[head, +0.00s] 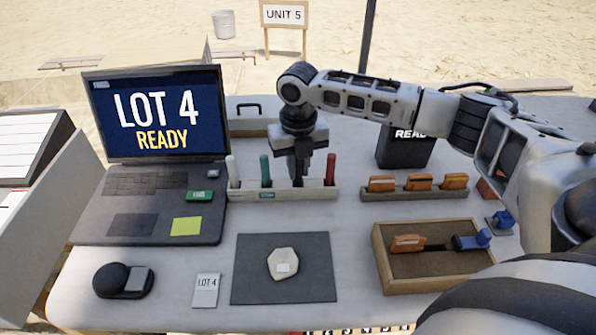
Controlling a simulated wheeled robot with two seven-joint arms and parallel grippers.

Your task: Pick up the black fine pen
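A light pen holder (284,192) stands mid-table, right of the laptop. It holds a white pen (232,170), a green pen (266,170) and a red pen (330,169), all upright. My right gripper (299,176) points straight down over the holder, between the green and red pens. Its dark fingers reach close to the holder's top. I cannot make out a black fine pen apart from the dark fingers; that stretch of the holder is covered by the gripper. Whether the fingers are open or shut on something does not show. My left gripper is not in view.
A laptop (160,125) reading LOT 4 READY stands left. A dark mat (250,285) with a pale stone (284,264) lies in front. A rack of orange-handled tools (415,192) and a wooden tray (385,262) are right. A black mouse-like device (112,280) sits front left.

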